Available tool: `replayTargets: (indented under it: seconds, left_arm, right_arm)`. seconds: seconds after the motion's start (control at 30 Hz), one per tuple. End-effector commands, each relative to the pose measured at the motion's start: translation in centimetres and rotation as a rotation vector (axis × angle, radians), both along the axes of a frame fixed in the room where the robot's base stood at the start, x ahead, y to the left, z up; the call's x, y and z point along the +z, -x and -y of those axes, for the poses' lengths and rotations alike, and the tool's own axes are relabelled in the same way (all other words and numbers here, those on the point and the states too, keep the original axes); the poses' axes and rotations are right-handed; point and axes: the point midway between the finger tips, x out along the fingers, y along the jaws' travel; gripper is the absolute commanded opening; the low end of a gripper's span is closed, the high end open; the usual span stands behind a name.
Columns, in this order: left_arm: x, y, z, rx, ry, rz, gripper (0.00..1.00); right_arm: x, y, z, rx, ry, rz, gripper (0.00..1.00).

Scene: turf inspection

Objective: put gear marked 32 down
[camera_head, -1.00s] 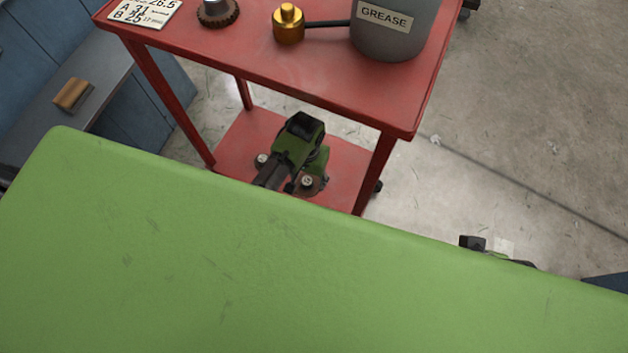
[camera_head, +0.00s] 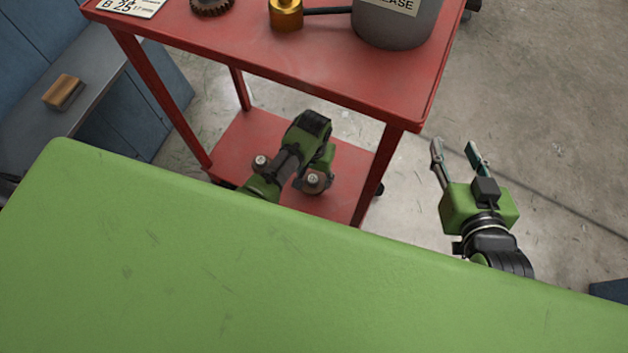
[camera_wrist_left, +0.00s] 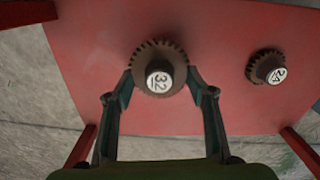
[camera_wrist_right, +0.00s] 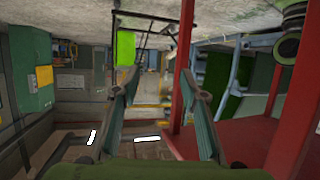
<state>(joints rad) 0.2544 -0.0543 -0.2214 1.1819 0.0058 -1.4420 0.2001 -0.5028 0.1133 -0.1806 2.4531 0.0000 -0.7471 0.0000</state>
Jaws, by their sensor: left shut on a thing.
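The gear marked 32 (camera_wrist_left: 160,78), brown and toothed with a white-topped hub, is between the fingertips of my left gripper (camera_wrist_left: 158,84), which is shut on it. It is over the red cart's lower shelf (camera_wrist_left: 95,50); I cannot tell whether it touches the shelf. In the head view my left gripper (camera_head: 319,158) points down over the lower shelf, its fingers mostly hidden, with this gear (camera_head: 314,183) by it. My right gripper (camera_head: 455,148) is open and empty, right of the cart; its spread fingers show in the right wrist view (camera_wrist_right: 158,90).
A second gear (camera_wrist_left: 267,67) stands on the lower shelf, right of the first in the left wrist view. The top shelf (camera_head: 300,65) holds a dark gear (camera_head: 211,5), a brass weight (camera_head: 286,15), a grease bucket (camera_head: 395,25) and a label card (camera_head: 130,7). Red legs (camera_head: 377,175) bound the lower shelf.

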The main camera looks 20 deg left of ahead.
Motion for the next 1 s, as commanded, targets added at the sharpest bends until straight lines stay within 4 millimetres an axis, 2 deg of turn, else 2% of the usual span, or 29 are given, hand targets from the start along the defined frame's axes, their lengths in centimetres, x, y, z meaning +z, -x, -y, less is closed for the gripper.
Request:
replayTargets:
  seconds: [0.2, 0.4, 0.53, 0.87, 0.9, 0.93, 1.0]
  left_arm:
    - [-2.0, -0.2, 0.0, 0.000, 0.000, -0.001, 0.29]
    - [-3.2, -0.2, 0.1, 0.000, 0.001, 0.000, 0.29]
    - [-3.4, -0.2, 0.1, 0.000, 0.000, 0.000, 0.29]
    - [-3.5, -0.2, 0.1, 0.000, 0.000, 0.000, 0.29]
    - [-3.4, -0.2, 0.1, 0.000, 0.000, 0.000, 0.61]
    - [-3.4, -0.2, 0.1, 0.000, 0.000, 0.000, 0.67]
    - [-3.4, -0.2, 0.1, 0.000, 0.000, 0.000, 0.67]
  right_arm:
    - [4.5, -1.8, -1.1, 0.015, -0.055, 0.227, 0.40]
    - [8.1, -2.3, -1.7, 0.025, -0.096, 0.384, 0.40]
    - [9.0, -2.3, -1.8, 0.027, -0.105, 0.421, 0.40]
    - [9.2, -2.3, -1.8, 0.027, -0.107, 0.429, 0.40]
    - [9.2, -2.3, -1.8, 0.027, -0.107, 0.429, 0.40]
    - [9.2, -2.3, -1.8, 0.027, -0.107, 0.429, 0.40]
    - [9.2, -2.3, -1.8, 0.027, -0.107, 0.429, 0.40]
